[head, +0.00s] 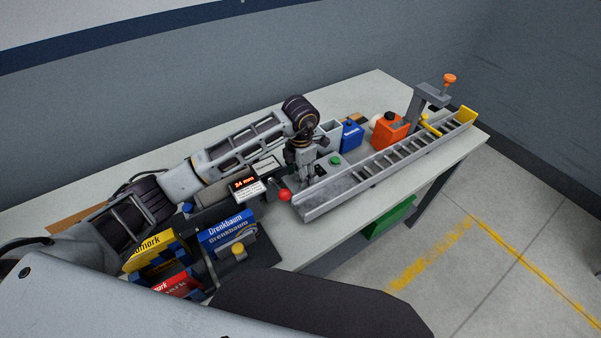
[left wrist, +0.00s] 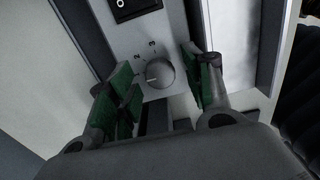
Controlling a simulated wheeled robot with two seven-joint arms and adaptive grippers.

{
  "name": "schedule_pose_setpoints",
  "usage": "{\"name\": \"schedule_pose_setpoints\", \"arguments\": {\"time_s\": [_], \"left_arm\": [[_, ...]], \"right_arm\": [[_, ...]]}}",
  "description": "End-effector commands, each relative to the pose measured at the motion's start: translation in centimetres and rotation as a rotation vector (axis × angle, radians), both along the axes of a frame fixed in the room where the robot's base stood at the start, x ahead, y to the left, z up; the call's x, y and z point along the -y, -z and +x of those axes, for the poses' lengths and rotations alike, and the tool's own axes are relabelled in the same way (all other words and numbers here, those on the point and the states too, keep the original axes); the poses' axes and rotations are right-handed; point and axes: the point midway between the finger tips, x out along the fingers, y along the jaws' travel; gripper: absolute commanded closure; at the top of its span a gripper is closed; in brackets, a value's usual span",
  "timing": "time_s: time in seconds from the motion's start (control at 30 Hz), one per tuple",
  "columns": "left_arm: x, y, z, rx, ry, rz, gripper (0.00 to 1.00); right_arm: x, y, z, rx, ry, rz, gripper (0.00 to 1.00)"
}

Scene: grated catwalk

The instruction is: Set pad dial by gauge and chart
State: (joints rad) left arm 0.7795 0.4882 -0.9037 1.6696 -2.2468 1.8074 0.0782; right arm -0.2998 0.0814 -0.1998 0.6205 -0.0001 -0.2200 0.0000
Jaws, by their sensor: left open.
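My left gripper (head: 309,178) points down over the near end of the conveyor-like rail unit in the head view. In the left wrist view its two green-padded fingers (left wrist: 160,70) are open, one on each side of a round silver dial (left wrist: 159,74). I cannot tell whether the pads touch it. The gripper hides the dial in the head view. A small display (head: 243,182) shows orange digits like "24 mm". A white printed card (head: 250,190) sits just below it. My right gripper is not in view.
The roller rail (head: 385,165) runs to the right along the bench (head: 365,90). An orange can (head: 390,130), a blue can (head: 351,135), a red knob (head: 284,195) and a green button (head: 335,160) are near. Boxes (head: 227,231) stand at front left. A black switch (left wrist: 136,8) is above the dial.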

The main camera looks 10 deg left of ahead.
Motion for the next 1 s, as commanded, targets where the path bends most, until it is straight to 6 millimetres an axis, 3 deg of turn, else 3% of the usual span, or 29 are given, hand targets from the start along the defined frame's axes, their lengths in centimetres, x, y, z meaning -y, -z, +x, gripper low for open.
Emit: {"name": "schedule_pose_setpoints", "arguments": {"time_s": [0.07,0.4,1.0], "left_arm": [[0.0,0.0,0.0,0.0,0.0,0.0,0.53],[0.0,0.0,0.0,0.0,0.0,0.0,0.96],[-0.1,0.0,0.1,0.004,0.108,0.001,0.96]], "right_arm": [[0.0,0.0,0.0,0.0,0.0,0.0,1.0],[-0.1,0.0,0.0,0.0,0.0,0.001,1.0],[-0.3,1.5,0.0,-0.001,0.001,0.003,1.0]]}}
